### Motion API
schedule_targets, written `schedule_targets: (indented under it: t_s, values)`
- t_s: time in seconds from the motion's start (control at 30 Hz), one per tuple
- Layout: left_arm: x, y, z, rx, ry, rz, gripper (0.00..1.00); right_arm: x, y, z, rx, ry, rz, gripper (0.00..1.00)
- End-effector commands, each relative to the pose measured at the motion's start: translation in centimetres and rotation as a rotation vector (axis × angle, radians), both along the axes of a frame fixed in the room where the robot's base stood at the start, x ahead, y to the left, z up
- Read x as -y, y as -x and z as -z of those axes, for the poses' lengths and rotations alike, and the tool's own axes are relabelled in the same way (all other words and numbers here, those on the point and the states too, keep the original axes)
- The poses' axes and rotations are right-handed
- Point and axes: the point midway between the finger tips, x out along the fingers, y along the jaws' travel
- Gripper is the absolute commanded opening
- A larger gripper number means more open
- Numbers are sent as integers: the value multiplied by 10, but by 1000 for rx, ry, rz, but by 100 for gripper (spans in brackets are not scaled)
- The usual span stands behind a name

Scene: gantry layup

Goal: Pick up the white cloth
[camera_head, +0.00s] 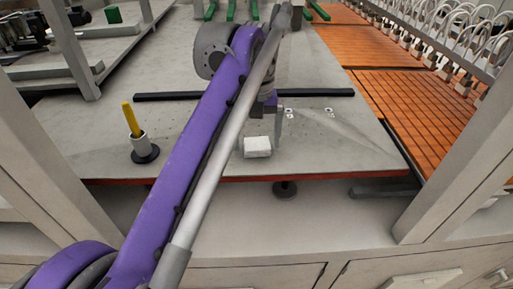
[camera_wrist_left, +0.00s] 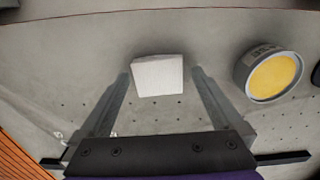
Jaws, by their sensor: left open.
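The white cloth (camera_head: 257,147) looks like a small folded block and lies on the grey table (camera_head: 330,145) near its front edge. In the left wrist view the cloth (camera_wrist_left: 158,76) sits between the two finger ends. My left gripper (camera_head: 263,138) is open, pointing down at the cloth in the head view, with my purple arm hiding part of it. In the left wrist view the gripper (camera_wrist_left: 160,74) has a finger on each side of the cloth, with gaps showing. I cannot tell how high the fingertips are above the table. My right gripper is out of view.
A dark bar (camera_head: 315,92) lies behind. Orange slatted panels (camera_head: 410,105) are at right. Frame posts flank the front.

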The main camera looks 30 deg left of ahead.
Motion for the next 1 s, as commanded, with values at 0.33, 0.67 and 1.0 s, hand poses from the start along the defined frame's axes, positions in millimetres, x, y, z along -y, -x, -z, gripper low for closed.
schedule_targets:
  t_s: [0.33, 0.67, 1.0]
  values:
    - [0, 0, 0, 0, 0, 0, 78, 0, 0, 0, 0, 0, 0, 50]
    - [0, 0, 0, 0, 0, 0, 24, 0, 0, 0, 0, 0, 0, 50]
    - [0, 0, -14, 0, 0, 0, 24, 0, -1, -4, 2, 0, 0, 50]
